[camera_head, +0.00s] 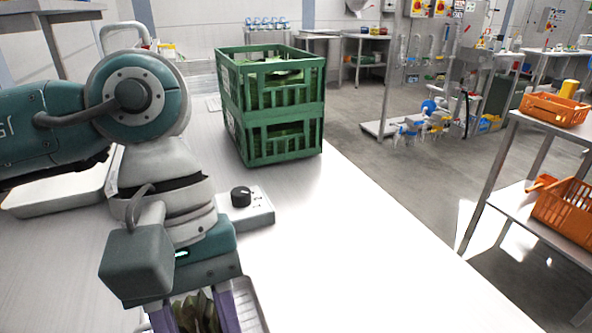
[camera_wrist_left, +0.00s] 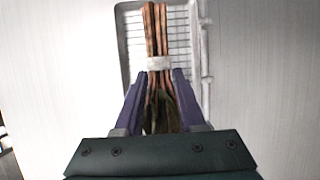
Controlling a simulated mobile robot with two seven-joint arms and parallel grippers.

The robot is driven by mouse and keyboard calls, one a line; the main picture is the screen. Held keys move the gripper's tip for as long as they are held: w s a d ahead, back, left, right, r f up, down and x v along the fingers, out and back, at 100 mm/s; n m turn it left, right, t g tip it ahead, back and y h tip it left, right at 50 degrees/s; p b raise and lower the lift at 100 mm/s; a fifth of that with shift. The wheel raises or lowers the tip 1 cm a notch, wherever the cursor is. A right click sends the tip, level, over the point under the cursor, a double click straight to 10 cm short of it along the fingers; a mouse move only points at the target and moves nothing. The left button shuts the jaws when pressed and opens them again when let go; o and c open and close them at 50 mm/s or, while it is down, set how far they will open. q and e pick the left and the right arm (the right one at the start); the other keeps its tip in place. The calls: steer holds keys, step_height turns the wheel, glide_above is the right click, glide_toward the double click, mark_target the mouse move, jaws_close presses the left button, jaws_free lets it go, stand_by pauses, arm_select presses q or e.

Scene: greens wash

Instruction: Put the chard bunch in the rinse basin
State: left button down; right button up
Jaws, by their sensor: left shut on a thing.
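My left gripper (camera_wrist_left: 158,84) is shut on the chard bunch (camera_wrist_left: 156,30), with its purple fingers on either side of it. The bunch has reddish-brown stems with a pale band around them and dark green leaves between the fingers. In the head view the left gripper (camera_head: 195,312) points down at the bottom edge, and dark leaves of the chard (camera_head: 197,314) show between its fingers. Below the stems in the wrist view is a pale tray or basin with a slatted grid (camera_wrist_left: 183,45); I cannot tell whether the bunch touches it. My right gripper is not in view.
Green stacked crates (camera_head: 270,110) stand at the back of the white table (camera_head: 390,240). A small box with a black knob (camera_head: 243,205) sits near my left wrist. A white tray (camera_head: 60,195) lies at the left. Orange crates (camera_head: 565,210) are on a rack at the right. The table's right side is clear.

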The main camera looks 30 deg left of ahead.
arm_select(q)
steer(key=shift+f, duration=2.55)
steer(key=shift+f+b, duration=0.1)
steer(key=shift+b, duration=0.25)
steer(key=c, duration=0.5)
jaws_free()
steer(key=v, duration=1.2)
steer(key=shift+b, duration=0.35)
